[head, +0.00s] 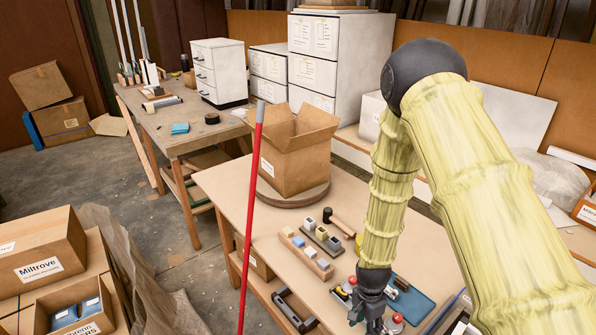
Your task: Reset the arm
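My arm, with pale yellow ribbed links and a dark elbow joint, comes in from the right and bends down over the worktable (230,185). My gripper (368,318) is low over the table's near part, at the bottom of the head view. It points down, beside red knobs (397,318) and a blue mat (412,303). Its fingertips are small, dark and near the frame edge, so I cannot tell whether they are open or hold anything. No fly press can be clearly made out.
An open cardboard box (295,165) stands on a round board on the table. Block holders (307,257) and a mallet (340,222) lie left of my forearm. A red pole (248,220) rises at the table's left edge.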

